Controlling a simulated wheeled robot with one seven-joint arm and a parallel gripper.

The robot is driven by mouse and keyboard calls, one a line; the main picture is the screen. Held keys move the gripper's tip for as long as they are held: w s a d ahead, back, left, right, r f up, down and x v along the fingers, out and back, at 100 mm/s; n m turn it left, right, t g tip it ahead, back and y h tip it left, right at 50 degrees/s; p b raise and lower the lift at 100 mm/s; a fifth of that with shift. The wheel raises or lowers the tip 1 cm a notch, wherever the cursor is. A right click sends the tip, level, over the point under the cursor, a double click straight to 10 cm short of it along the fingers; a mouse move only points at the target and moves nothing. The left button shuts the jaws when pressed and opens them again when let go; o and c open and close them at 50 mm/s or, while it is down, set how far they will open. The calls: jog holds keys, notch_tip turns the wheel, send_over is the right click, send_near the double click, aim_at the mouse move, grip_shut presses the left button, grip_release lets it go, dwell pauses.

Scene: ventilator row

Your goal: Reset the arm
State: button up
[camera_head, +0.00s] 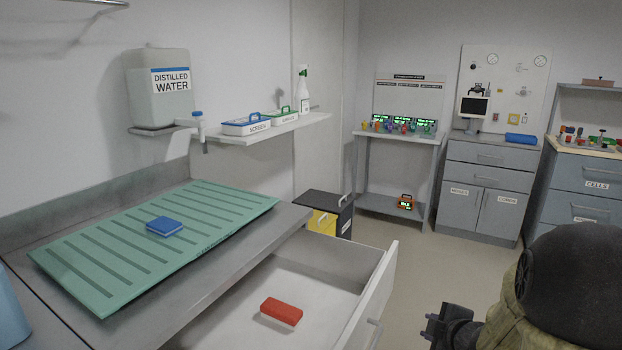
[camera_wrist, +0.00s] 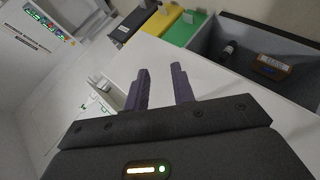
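My gripper (camera_wrist: 162,78) shows in the wrist view with its two dark fingers apart and nothing between them. In the head view my gripper (camera_head: 436,326) is at the lower right, beside my dark arm link, over the floor. It is to the right of the open drawer (camera_head: 388,275) and touches nothing that I can see. Part of my arm is cut off by the frame's right and lower edges.
A red block (camera_head: 281,311) lies in the open drawer. A blue block (camera_head: 164,226) lies on the green mat (camera_head: 95,265) on the counter. Cabinets (camera_head: 485,195) stand behind; floor between is clear.

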jog(key=s+a+f+m+g+h, duration=0.15)
jog(key=s+a+m+g, duration=0.25)
jog(key=s+a+m, duration=0.4)
jog(key=s+a+f+m+g, duration=0.2)
jog(key=s+a+m+g, duration=0.2)
jog(key=s+m, duration=0.4)
notch_tip(320, 180, up, 29)
jog(key=n+p, duration=0.1)
jog(key=p, duration=2.8)
jog(key=shift+s+d+r+n, duration=0.15)
jog(key=shift+s+d+n, duration=0.2)
jog(key=shift+d, duration=0.1)
